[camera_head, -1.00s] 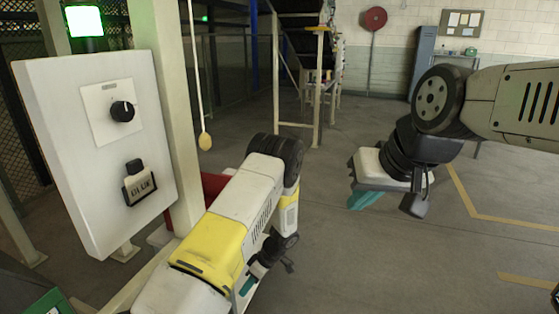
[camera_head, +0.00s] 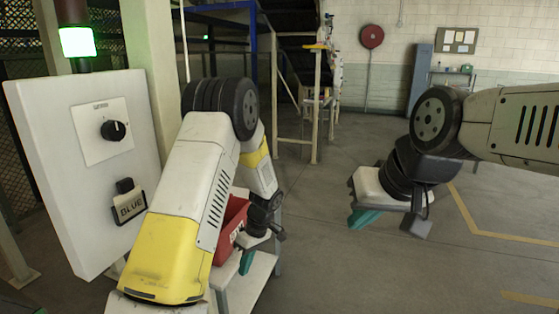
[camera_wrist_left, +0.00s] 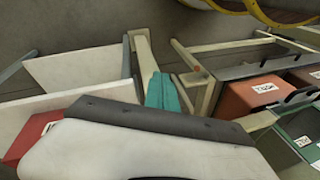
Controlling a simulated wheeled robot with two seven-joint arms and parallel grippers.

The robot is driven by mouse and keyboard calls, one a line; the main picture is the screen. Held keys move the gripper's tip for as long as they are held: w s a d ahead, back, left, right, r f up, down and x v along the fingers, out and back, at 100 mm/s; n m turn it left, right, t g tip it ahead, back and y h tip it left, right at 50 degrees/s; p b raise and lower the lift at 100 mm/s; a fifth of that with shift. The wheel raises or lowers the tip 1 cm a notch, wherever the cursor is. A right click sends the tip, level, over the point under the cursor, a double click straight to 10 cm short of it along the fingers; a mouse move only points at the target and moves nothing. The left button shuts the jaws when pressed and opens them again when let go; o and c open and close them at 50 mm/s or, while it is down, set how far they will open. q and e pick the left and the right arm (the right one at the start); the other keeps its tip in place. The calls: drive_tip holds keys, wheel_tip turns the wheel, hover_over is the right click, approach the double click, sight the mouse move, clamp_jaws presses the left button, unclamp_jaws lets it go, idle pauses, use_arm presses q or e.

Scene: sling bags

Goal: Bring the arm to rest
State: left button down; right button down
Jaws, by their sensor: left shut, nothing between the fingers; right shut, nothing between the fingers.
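My left arm comes in from the lower left in the head view. My left gripper (camera_head: 246,262) has teal fingers that hang down, shut and empty, in front of the red bin and over a pale stand. In the left wrist view the teal fingers (camera_wrist_left: 162,92) are together with nothing between them. My right gripper (camera_head: 362,217) also has teal fingers, shut and empty, pointing down over open floor at the right. My left arm hides part of the stand and bin.
A red bin (camera_head: 231,222) sits beside my left arm. The floor at right is clear.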

use_arm(q)
drive_tip(key=s+a+r+m+t+h, duration=0.15)
drive_tip(key=s+r, duration=0.25)
drive_tip(key=r, duration=0.7)
drive_tip(key=s+a+r+m+t+h, duration=0.1)
drive_tip(key=s+r+m+t+h, duration=0.15)
drive_tip(key=r, duration=0.85)
drive_tip(key=s+r+m+t, duration=0.1)
drive_tip(key=s+r+m, duration=0.2)
drive_tip(key=s+r, duration=0.2)
drive_tip(key=s+a+r+m+t+h, duration=0.1)
drive_tip(key=s+r+m, duration=0.3)
drive_tip(key=s, duration=0.5)
drive_tip(key=shift+s+r+t+h, duration=0.3)
drive_tip(key=shift+s+r+t, duration=0.1)
drive_tip(key=shift+r+t, duration=0.4)
drive_tip(key=shift+a, duration=0.1)
